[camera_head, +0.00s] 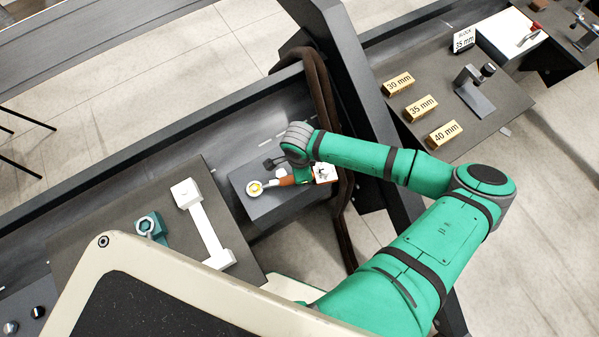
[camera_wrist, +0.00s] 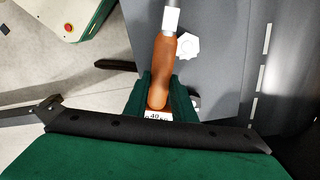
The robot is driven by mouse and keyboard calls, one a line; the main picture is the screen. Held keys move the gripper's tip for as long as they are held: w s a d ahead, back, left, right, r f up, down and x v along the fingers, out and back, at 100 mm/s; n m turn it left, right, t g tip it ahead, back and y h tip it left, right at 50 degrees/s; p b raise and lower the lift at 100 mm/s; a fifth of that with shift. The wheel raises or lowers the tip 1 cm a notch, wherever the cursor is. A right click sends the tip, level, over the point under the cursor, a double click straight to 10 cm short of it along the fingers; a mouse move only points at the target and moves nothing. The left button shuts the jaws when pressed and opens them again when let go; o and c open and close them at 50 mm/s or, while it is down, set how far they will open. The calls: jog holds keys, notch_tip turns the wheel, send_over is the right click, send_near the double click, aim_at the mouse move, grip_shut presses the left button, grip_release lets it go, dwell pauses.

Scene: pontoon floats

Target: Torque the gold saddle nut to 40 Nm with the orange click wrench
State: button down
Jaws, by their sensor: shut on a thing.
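The gold saddle nut (camera_head: 255,187) sits on a dark grey block (camera_head: 278,205) in the head view, with a pale ring around it. The orange click wrench (camera_head: 286,181) lies with its head end at the nut; I cannot tell whether it is fully seated. In the wrist view its orange handle (camera_wrist: 164,70) and pale shaft run up out of the picture, so the nut is not in that view. My gripper (camera_wrist: 162,88) is shut on the handle; it also shows in the head view (camera_head: 302,174), partly hidden by my arm. A small label reading 40 is at the handle's near end.
A board at left carries a white bracket (camera_head: 207,228) and a teal fixture (camera_head: 150,227). At right, a panel holds blocks marked 30, 35 and 40 mm (camera_head: 442,134) and a stand (camera_head: 474,92). A dark beam and brown hose (camera_head: 318,85) run beside my arm. A white knob (camera_wrist: 188,45) is near the handle.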

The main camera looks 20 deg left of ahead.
jog(key=shift+f, duration=0.15)
jog(key=shift+s+d+m, duration=0.35)
jog(key=shift+s+m, duration=0.15)
jog(key=shift+s, duration=0.1)
jog(key=shift+s+d+m, duration=0.3)
jog(key=shift+s+m, duration=0.2)
jog(key=shift+s, duration=0.05)
dwell(0.6)
jog(key=shift+s+d+m, duration=0.25)
jog(key=shift+s+m, duration=0.25)
jog(key=shift+s, duration=0.15)
jog(key=shift+s+d+m, duration=0.2)
jog(key=shift+s+m, duration=0.3)
jog(key=shift+s, duration=0.1)
dwell(0.8)
jog(key=shift+s+d+m, duration=0.15)
jog(key=shift+s+m, duration=1.05)
jog(key=shift+s, duration=0.2)
dwell(0.9)
jog(key=shift+s, duration=0.25)
jog(key=shift+s+m, duration=0.3)
jog(key=shift+s, duration=0.05)
jog(key=shift+s+m, duration=0.6)
jog(key=shift+s, duration=0.1)
dwell(0.5)
